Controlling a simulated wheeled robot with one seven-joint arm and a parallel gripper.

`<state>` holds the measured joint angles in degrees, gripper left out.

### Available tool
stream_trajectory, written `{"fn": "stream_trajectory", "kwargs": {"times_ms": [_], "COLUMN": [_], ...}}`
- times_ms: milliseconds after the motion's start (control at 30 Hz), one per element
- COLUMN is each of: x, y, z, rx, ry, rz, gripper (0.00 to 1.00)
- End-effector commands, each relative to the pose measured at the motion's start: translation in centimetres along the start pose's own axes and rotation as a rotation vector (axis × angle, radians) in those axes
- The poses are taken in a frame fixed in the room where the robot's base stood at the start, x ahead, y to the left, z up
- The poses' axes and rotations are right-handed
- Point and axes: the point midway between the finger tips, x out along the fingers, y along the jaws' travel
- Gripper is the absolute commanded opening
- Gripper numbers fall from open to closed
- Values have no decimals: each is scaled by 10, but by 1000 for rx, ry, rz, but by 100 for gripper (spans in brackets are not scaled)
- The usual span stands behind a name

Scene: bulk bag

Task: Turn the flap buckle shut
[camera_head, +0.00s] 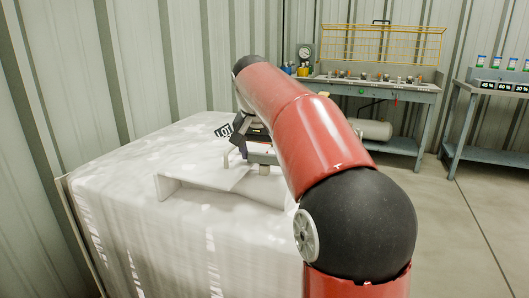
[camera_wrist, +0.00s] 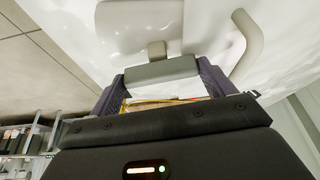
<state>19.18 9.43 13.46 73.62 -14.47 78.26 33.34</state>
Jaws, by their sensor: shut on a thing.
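The white bulk bag (camera_head: 130,215) fills the left of the head view. A pale flap (camera_head: 205,175) lies on its top, and it also shows in the wrist view (camera_wrist: 140,25). My gripper (camera_wrist: 160,78) reaches down over the bag top, with one dark finger at each side. It is shut on the grey bar-shaped buckle (camera_wrist: 161,71), which spans between the fingers beside a small beige tab (camera_wrist: 157,50). In the head view the buckle (camera_head: 263,157) is partly hidden by my arm. I cannot tell the buckle's exact turn angle.
A pale curved handle (camera_wrist: 244,45) rises close to the right finger in the wrist view. Workbenches (camera_head: 365,85) stand at the back right. Grey floor (camera_head: 470,220) to the right is clear.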

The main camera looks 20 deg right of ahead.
Motion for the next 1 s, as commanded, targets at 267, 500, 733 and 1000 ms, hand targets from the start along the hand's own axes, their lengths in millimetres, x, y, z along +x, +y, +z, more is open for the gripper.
{"fn": "stream_trajectory", "kwargs": {"times_ms": [267,500,733,1000], "x": [0,0,0,0], "y": [-1,-1,-1,-1], "z": [-1,-1,-1,0], "rx": [91,115,116,115], "ry": [2,2,2,1], "rz": [37,46,46,46], "gripper": [59,59,59,100]}}
